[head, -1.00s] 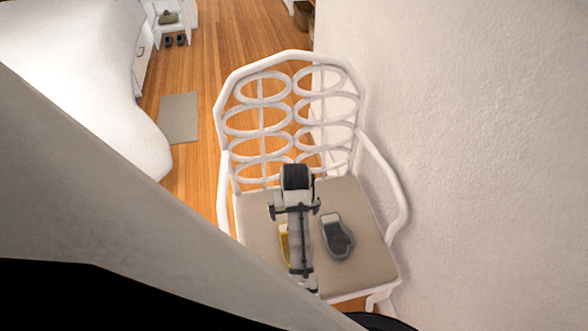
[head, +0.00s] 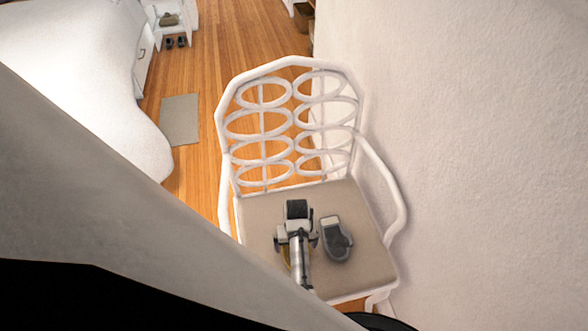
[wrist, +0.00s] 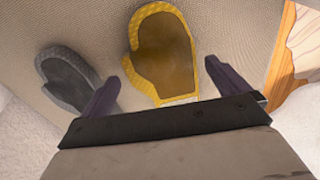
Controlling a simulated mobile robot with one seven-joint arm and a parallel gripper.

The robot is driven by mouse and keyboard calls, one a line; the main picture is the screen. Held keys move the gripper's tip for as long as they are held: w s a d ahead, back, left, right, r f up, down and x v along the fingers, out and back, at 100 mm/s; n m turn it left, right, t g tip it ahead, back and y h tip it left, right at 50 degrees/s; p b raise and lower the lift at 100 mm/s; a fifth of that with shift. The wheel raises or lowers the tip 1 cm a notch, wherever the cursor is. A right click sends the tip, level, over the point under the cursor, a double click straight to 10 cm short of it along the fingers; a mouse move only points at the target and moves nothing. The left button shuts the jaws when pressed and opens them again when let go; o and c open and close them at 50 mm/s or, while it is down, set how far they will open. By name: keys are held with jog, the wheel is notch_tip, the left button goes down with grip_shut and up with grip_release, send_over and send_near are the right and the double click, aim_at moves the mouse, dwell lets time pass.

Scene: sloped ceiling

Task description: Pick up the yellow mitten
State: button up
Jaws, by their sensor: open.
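The yellow mitten (wrist: 163,55), with a brown face and yellow edge, lies on the beige chair seat (head: 345,196). In the wrist view it sits just beyond and between my open fingers. My gripper (wrist: 162,88) is open and empty, with one purple-grey finger on each side of the mitten's lower end. In the head view my arm covers most of the mitten (head: 284,254); only a sliver shows at its left. I cannot tell whether the fingers touch the seat.
A grey mitten (head: 336,239) lies on the seat right of my gripper; it also shows in the wrist view (wrist: 67,80), close to the left finger. The white chair's armrest (head: 385,180) and back (head: 290,125) surround the seat. A wall (head: 470,150) stands to the right.

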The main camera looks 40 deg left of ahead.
jog(key=shift+f, duration=1.15)
jog(key=c, duration=0.8)
jog(key=shift+r, duration=0.15)
